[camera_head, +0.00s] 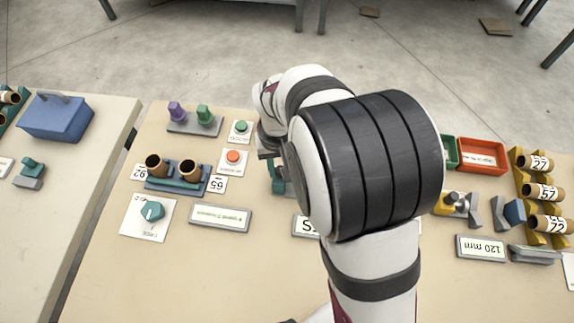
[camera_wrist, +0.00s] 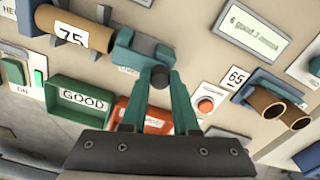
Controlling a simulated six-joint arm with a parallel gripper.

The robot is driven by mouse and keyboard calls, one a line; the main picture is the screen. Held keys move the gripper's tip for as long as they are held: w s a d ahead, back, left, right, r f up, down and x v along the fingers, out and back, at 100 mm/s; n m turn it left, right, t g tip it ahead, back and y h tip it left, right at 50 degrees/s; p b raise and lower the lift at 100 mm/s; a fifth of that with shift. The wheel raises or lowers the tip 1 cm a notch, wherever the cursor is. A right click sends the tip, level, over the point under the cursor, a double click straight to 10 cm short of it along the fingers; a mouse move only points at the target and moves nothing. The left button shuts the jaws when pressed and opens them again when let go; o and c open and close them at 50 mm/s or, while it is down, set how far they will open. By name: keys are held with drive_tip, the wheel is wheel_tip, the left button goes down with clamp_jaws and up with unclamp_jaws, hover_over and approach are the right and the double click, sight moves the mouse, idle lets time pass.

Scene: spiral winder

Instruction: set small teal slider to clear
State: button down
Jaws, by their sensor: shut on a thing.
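The teal slider (camera_wrist: 138,48) is a blocky teal piece with a dark round knob (camera_wrist: 160,77), beside a cardboard tube marked 75 in the wrist view. My gripper (camera_wrist: 161,84) has its two teal fingers closed around the knob. A small label beneath the slider is mostly covered, and I cannot read it. In the head view a teal part (camera_head: 279,181) shows just left of my arm. My arm hides most of the gripper and whatever lies beneath it there.
A green GOOD tray (camera_wrist: 82,117) and a red tray (camera_wrist: 143,122) lie near the fingers in the wrist view. An orange button (camera_wrist: 206,104) and tubes (camera_wrist: 270,101) are to the right. In the head view a tube rack (camera_head: 176,185) and a teal dial (camera_head: 152,210) stand left.

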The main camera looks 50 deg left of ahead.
drive_tip(key=c, duration=0.7)
unclamp_jaws()
drive_tip(key=shift+s+a, duration=0.15)
drive_tip(key=shift+a, duration=0.05)
wheel_tip(320, 180, up, 16)
drive_tip(key=shift+f, duration=0.1)
drive_tip(key=w+d+r+m, duration=0.2)
drive_tip(key=w+d+m, duration=0.4)
drive_tip(key=d, duration=0.7)
drive_tip(key=s+d+m+y, duration=0.1)
drive_tip(key=d+m, duration=0.5)
drive_tip(key=d, duration=0.9)
drive_tip(key=s+d+f+m, duration=0.1)
drive_tip(key=s+d+m, duration=0.1)
drive_tip(key=s+d+f+m, duration=0.1)
drive_tip(key=s+d+m, duration=0.1)
drive_tip(key=s+d+f+m, duration=0.1)
drive_tip(key=s+d+m, duration=0.1)
drive_tip(key=d, duration=0.1)
drive_tip(key=shift+s+d+f+y, duration=0.1)
drive_tip(key=shift+s+f+y, duration=0.2)
drive_tip(key=shift+s+y, duration=0.1)
